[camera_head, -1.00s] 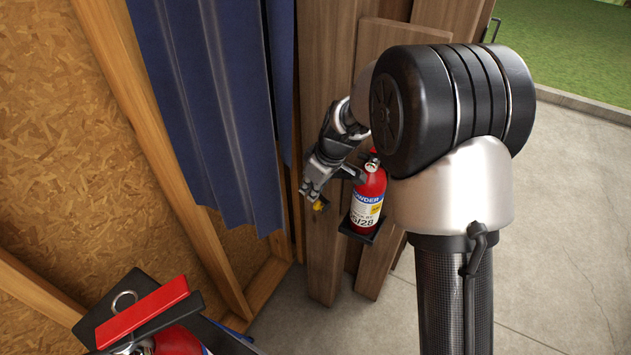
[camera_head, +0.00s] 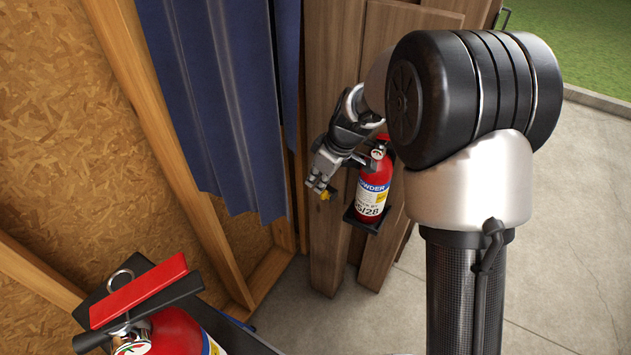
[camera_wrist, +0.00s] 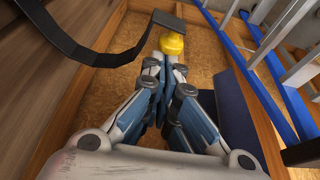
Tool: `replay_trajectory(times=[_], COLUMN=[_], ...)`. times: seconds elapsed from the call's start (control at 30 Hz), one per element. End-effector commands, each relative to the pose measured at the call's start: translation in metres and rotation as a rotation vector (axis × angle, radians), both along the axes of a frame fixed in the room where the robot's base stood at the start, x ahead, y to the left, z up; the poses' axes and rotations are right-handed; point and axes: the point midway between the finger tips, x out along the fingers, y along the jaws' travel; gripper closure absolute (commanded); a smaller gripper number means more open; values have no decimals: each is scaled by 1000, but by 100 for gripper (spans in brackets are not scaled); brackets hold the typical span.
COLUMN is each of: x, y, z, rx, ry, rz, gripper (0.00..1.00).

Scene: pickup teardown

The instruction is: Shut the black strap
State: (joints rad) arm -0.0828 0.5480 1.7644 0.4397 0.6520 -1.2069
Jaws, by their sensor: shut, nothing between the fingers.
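The black strap (camera_wrist: 80,50) shows in the wrist view as a loose band. It curves from the upper left up to a flat dark end piece (camera_wrist: 166,20), and it stands open. My gripper (camera_wrist: 167,66) is shut and empty, its fingertips just below that end piece. A yellow knob-like part (camera_wrist: 172,45) sits right at the fingertips; I cannot tell what it belongs to. In the head view my gripper (camera_head: 319,187) is left of a red fire extinguisher (camera_head: 373,190) standing in a black bracket (camera_head: 362,221) on a wooden door. The strap is not clear there.
A second extinguisher (camera_head: 178,335) with a red lever is close at the lower left. A blue curtain (camera_head: 222,110) hangs left of the door (camera_head: 327,250). Blue rails (camera_wrist: 262,95) and pale bars are at the right in the wrist view. Concrete floor (camera_head: 580,220) is clear at the right.

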Motion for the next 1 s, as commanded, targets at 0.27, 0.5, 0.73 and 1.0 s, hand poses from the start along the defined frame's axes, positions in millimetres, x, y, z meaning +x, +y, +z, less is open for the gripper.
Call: replay_trajectory(times=[0.27,0.5,0.73,1.0], x=[-18,-38,-52,-58], y=[-18,-45,-73,-102], z=[-6,-5,-2,-1], rx=[0,1,1,1], ry=[-1,1,1,1], rz=[160,387,585,579], gripper=[100,100,100,100])
